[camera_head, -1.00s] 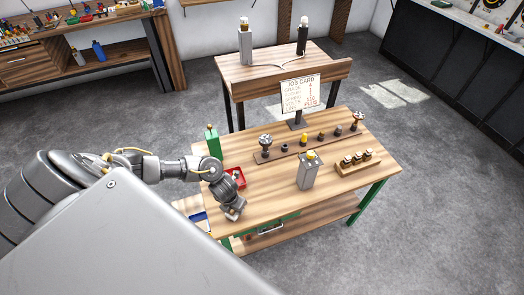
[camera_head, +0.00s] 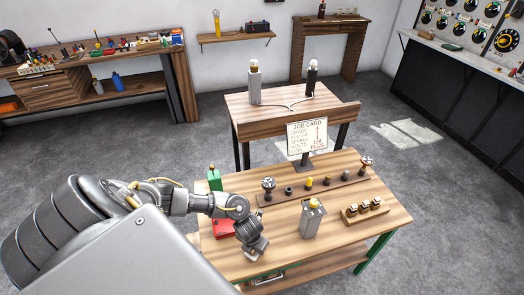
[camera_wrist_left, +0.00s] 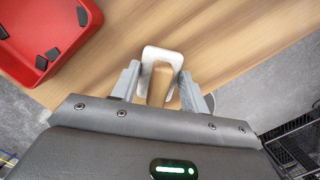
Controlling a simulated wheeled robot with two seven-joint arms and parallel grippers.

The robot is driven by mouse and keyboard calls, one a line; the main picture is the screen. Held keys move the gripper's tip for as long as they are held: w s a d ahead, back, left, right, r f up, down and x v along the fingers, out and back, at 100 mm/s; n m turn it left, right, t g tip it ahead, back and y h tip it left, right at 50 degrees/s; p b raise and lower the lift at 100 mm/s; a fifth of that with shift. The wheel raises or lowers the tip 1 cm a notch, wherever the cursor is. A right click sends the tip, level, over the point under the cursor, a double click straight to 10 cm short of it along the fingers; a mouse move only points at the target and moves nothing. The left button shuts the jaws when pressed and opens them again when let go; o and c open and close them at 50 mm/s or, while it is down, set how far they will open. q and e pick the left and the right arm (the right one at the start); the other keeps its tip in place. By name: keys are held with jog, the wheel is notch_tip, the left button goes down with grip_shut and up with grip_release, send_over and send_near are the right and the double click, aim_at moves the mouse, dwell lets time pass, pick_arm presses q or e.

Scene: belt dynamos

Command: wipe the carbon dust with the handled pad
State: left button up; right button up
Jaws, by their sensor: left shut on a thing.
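My left gripper (camera_head: 257,250) is low over the front-left part of the workbench top (camera_head: 280,258). I cannot make out carbon dust in either view. My right gripper is not in view.
A red tray (camera_head: 222,230) with dark blocks (camera_wrist_left: 43,61) sits left of the gripper. A grey block with a yellow top (camera_head: 312,220) stands to its right, then a small wooden rack (camera_head: 350,217). A strip of parts (camera_head: 340,184) and a job card (camera_head: 306,139) are behind.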

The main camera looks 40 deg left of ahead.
pick_arm(q)
jog(key=shift+w+d, duration=0.25)
jog(key=shift+w, duration=0.1)
jog(key=shift+w+r+p, duration=0.2)
jog(key=shift+r+p, duration=0.25)
jog(key=shift+r, duration=0.2)
jog(key=shift+w+r+p, duration=0.15)
jog(key=shift+r+p, duration=0.3)
jog(key=shift+r, duration=0.15)
jog(key=shift+s+r+p, duration=0.1)
jog(key=shift+r+p, duration=0.2)
jog(key=shift+p, duration=0.05)
jog(key=shift+s+r+p, duration=0.2)
jog(key=shift+r+p, duration=0.8)
jog(key=shift+r, duration=0.2)
jog(key=shift+r+p, duration=1.1)
jog(key=shift+r, duration=0.2)
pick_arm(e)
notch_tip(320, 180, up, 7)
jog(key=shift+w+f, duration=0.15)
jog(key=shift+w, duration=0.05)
pick_arm(q)
jog(key=shift+w, duration=0.1)
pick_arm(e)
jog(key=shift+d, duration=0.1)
